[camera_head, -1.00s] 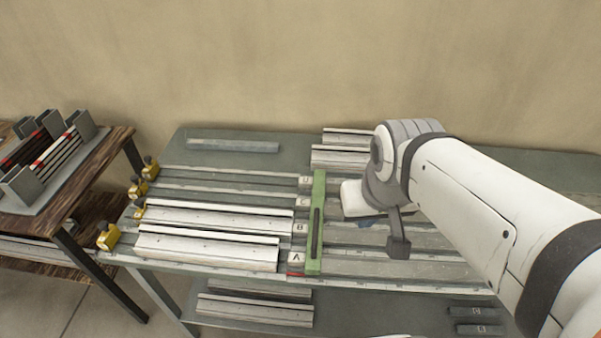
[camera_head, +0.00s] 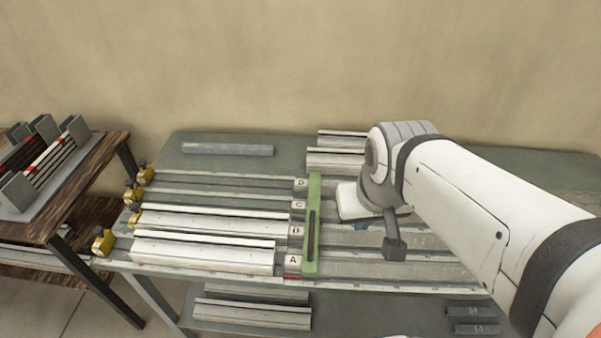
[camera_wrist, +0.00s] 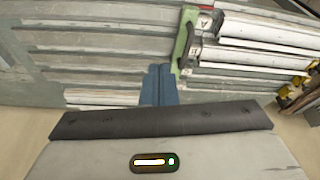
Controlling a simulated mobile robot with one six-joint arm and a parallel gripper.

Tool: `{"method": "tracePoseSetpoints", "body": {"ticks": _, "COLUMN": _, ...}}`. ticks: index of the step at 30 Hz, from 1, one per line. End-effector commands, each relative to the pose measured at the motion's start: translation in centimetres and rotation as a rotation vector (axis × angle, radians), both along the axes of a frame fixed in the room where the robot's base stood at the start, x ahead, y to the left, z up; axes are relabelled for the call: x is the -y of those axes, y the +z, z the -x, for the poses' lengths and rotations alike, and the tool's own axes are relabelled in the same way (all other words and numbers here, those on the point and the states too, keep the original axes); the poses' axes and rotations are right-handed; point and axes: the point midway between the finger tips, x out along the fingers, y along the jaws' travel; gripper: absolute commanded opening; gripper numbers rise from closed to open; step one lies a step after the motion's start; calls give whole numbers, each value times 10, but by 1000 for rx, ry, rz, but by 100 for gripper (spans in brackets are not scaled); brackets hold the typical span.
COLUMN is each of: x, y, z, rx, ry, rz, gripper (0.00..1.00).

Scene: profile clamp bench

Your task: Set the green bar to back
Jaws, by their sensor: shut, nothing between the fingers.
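The green bar (camera_head: 313,225) lies across the rails of the bench, just right of the letter plates A to D. Its front end is by a red mark near plate A. In the wrist view the green bar (camera_wrist: 184,38) shows at the upper middle, with a dark handle beside it. My gripper (camera_wrist: 160,72) has its blue fingers together and empty, beside the bar and apart from it in that view. In the head view my gripper (camera_head: 362,225) is right of the bar, partly hidden by my wrist.
Pale profiles (camera_head: 205,252) lie in the rows left of the bar, with yellow clamps (camera_head: 104,241) at their left ends. More profiles (camera_head: 336,158) lie at the back. A grey bar (camera_head: 228,149) lies at the back left. A wooden table with a rack (camera_head: 50,175) stands at left.

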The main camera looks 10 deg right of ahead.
Motion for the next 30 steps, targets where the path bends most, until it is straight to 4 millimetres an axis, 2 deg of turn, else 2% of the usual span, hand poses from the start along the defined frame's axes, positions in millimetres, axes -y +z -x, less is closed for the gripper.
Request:
{"method": "tracePoseSetpoints", "body": {"ticks": 1, "x": 0, "y": 0, "z": 0, "rx": 0, "ry": 0, "rz": 0, "gripper": 2}}
{"method": "tracePoseSetpoints", "body": {"ticks": 4, "x": -1, "y": -1, "z": -3, "rx": -7, "ry": -1, "rz": -5, "gripper": 11}}
{"method": "tracePoseSetpoints", "body": {"ticks": 7, "x": -4, "y": -3, "z": -16, "rx": -30, "ry": -8, "rz": -24, "gripper": 19}}
{"method": "tracePoseSetpoints", "body": {"ticks": 13, "x": -17, "y": -24, "z": -62, "rx": -111, "ry": -41, "rz": -97, "gripper": 35}}
{"method": "tracePoseSetpoints", "body": {"ticks": 21, "x": -33, "y": -75, "z": -122, "rx": -218, "ry": -112, "rz": -184, "gripper": 36}}
{"method": "tracePoseSetpoints", "body": {"ticks": 25, "x": -37, "y": -98, "z": -139, "rx": -252, "ry": -143, "rz": -209, "gripper": 36}}
{"method": "tracePoseSetpoints", "body": {"ticks": 30, "x": -41, "y": -114, "z": -149, "rx": -271, "ry": -163, "rz": -223, "gripper": 36}}
